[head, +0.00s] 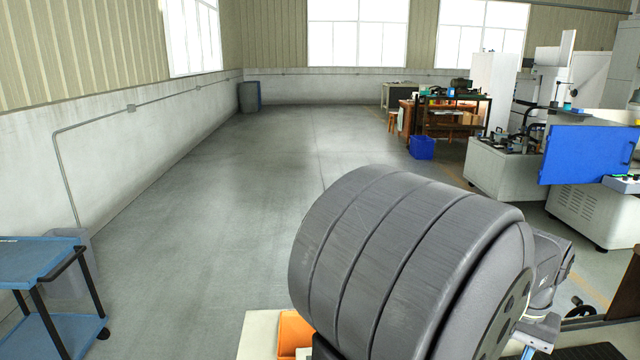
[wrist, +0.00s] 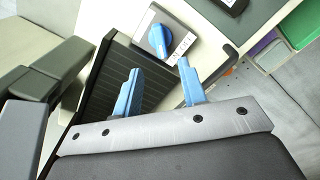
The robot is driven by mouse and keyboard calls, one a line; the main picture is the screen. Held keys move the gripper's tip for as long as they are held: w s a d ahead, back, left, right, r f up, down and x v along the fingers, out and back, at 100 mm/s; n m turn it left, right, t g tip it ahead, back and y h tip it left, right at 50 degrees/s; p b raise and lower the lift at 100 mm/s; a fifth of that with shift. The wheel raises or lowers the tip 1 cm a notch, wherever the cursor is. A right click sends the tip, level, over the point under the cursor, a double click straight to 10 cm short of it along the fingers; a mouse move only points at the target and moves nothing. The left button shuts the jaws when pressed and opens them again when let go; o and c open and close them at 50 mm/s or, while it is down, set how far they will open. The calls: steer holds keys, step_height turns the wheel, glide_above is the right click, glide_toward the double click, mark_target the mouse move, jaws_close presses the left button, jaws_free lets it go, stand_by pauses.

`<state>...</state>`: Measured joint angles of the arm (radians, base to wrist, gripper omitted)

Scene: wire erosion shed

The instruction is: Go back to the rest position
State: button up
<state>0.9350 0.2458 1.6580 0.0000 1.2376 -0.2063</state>
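My gripper (wrist: 158,66) shows in the wrist view with two blue fingers, spread apart with nothing held between them. In the head view my dark grey arm link fills the lower middle and hides most of the gripper. The task names no object, and no rest position is marked in view.
A blue cart (head: 38,262) stands at left. A blue bin (head: 422,147) sits by a cluttered workbench (head: 455,128). A machine with a blue panel (head: 588,153) stands at right. An orange bin (head: 292,335) is close below my arm. The central floor is clear.

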step_height(320, 180, up, 9)
steer(key=f+n+g, duration=0.1)
steer(key=f+n, duration=0.1)
steer(key=f, duration=0.4)
steer(key=f+n+g, duration=0.2)
steer(key=f+n, duration=0.1)
steer(key=f, duration=0.3)
steer(key=f+n+g, duration=0.1)
steer(key=f+n, duration=0.1)
steer(key=f, duration=0.4)
steer(key=shift+w+f+g, duration=0.3)
steer(key=shift+r+y, duration=0.15)
steer(key=shift+y, duration=0.15)
